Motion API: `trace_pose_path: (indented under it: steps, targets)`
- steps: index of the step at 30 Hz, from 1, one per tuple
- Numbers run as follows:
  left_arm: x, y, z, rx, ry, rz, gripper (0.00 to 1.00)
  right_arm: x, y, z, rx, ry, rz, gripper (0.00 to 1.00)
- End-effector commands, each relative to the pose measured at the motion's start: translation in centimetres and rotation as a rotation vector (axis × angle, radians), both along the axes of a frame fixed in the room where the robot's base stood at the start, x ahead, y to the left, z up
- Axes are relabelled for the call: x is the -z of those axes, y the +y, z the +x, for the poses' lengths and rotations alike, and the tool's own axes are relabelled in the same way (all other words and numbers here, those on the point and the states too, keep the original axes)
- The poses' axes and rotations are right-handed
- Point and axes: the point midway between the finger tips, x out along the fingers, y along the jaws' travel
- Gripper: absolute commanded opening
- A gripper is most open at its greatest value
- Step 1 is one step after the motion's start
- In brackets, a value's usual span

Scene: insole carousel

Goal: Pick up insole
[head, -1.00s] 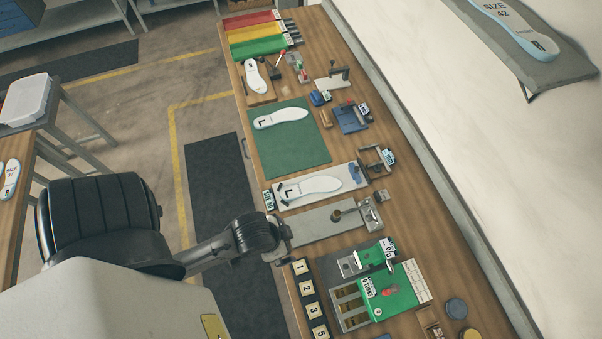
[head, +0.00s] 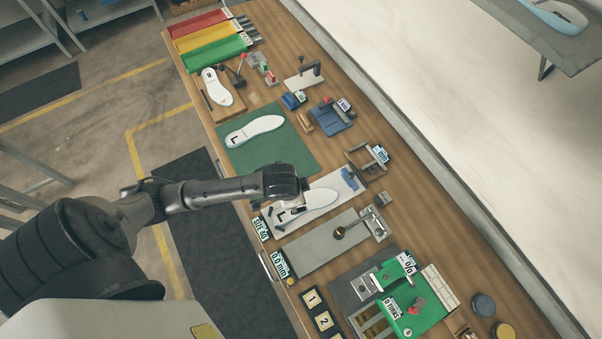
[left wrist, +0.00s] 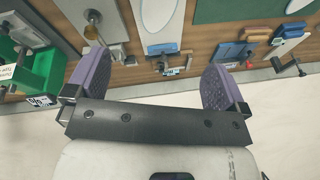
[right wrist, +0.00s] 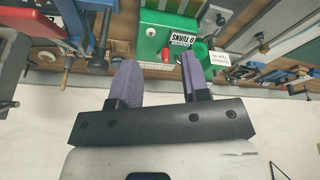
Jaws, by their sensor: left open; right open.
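A white insole marked L (head: 318,199) lies on a grey fixture plate (head: 345,184) on the bench, partly hidden by my left arm's end. It also shows in the left wrist view (left wrist: 160,18), beyond the gap between my fingers. A second insole marked L (head: 256,130) lies on a green mat (head: 285,153). A third insole (head: 217,88) lies on a wooden board farther back. My left gripper (left wrist: 155,63) is open and empty, with purple finger pads, above the bench near the fixture insole. My right gripper (right wrist: 158,62) is open and empty, facing the green device.
A grey plate with a brass knob (head: 338,233) lies nearer than the insole fixture. A green device (head: 424,300) and numbered tiles (head: 312,299) stand nearer still. Red, yellow and green bins (head: 210,40) are at the far end. A white wall runs along the right.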

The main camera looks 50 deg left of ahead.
Motion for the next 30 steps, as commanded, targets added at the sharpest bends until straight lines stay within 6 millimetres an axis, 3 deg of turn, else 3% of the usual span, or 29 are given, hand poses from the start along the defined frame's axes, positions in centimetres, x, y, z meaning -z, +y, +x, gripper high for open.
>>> trace_pose_path:
  steps: [1,4,12,24,30]
  targets:
    - [2.4,1.6,0.1,-0.035,0.069,0.014,1.00,0.9,0.0,0.0,0.001,0.000,0.001,0.43]
    - [4.9,2.8,-1.1,-0.141,0.193,-0.015,1.00,1.0,0.1,0.0,0.001,0.000,0.002,0.43]
    - [7.4,2.8,-2.5,-0.308,0.295,-0.076,1.00,0.8,0.3,0.0,0.005,0.000,0.010,0.43]
    - [13.7,2.7,-2.6,-0.310,0.295,-0.079,1.00,1.0,0.4,0.0,0.006,0.000,0.014,0.43]
    - [15.0,2.7,-2.6,-0.309,0.293,-0.080,1.00,1.0,0.4,0.0,0.005,0.000,0.011,0.43]
